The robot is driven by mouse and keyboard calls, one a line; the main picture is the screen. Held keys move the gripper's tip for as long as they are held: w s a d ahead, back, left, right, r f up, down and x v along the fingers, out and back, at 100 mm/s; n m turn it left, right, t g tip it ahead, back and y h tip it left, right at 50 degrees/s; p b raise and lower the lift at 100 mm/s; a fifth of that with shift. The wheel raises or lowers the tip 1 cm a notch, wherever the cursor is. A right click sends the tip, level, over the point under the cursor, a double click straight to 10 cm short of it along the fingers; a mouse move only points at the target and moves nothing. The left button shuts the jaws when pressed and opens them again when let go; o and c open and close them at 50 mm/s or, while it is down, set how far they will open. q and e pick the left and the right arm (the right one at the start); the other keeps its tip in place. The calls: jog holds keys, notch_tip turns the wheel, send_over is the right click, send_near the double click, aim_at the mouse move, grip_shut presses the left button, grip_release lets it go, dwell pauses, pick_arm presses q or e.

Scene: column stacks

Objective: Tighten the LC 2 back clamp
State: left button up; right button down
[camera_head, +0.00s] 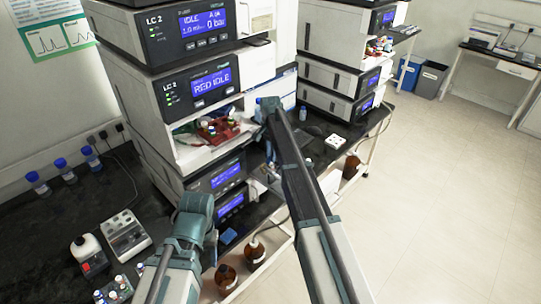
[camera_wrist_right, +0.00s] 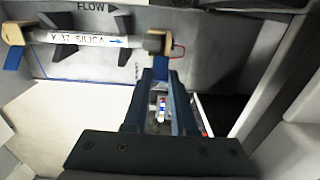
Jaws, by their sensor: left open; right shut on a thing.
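The LC 2 stack (camera_head: 190,90) stands at the left of the head view, with lit blue displays. My right gripper (camera_head: 268,106) reaches in at the stack's right side. In the right wrist view its fingers (camera_wrist_right: 161,62) are shut on the clamp (camera_wrist_right: 154,42) at the column's right end; the grip itself is partly hidden. My left gripper (camera_head: 195,205) is open, low in front of the stack; its fingertips are hard to see.
A red tray (camera_head: 217,130) with bottles sits in the stack's open bay. A second instrument stack (camera_head: 335,75) stands to the right. Blue-capped vials (camera_head: 65,171) and small devices (camera_head: 124,235) stand on the black bench at left. Brown bottles (camera_head: 225,277) are below. The floor at right is clear.

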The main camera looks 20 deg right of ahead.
aim_at(268, 163)
jog(key=shift+a, duration=0.1)
jog(key=shift+s+a+r+h, duration=0.1)
jog(key=shift+s+a+h, duration=0.05)
jog(key=shift+s+h, duration=0.15)
jog(key=shift+s+a+r+t+h, duration=0.15)
jog(key=shift+a+t+h, duration=0.15)
jog(key=shift+t+h, duration=0.35)
jog(key=shift+s+a+t+h+b, duration=0.35)
jog(key=shift+a+t+h+b, duration=0.3)
jog(key=shift+h, duration=0.5)
jog(key=a+t+h+b, duration=0.1)
jog(key=h+b, duration=0.1)
jog(key=b, duration=0.1)
jog(key=s+a+f+t+h+b, duration=0.1)
jog(key=h+b, duration=0.1)
jog(key=b, duration=0.2)
jog(key=shift+s+a+t+h, duration=0.15)
jog(key=shift+t+h, duration=0.15)
jog(key=shift+s+a+f+t+h+b, duration=0.25)
jog(key=shift+a+t+h+b, duration=0.6)
jog(key=shift+b, duration=1.8)
jog(key=shift+s+f+t+h+b, duration=0.25)
jog(key=shift+t+h+b, duration=0.25)
jog(key=shift+h+b, duration=1.6)
jog(key=shift+s+a+f+t+h+b, duration=0.25)
jog(key=shift+a+t+h+b, duration=0.3)
jog(key=shift+b, duration=2.65)
jog(key=shift+d, duration=0.1)
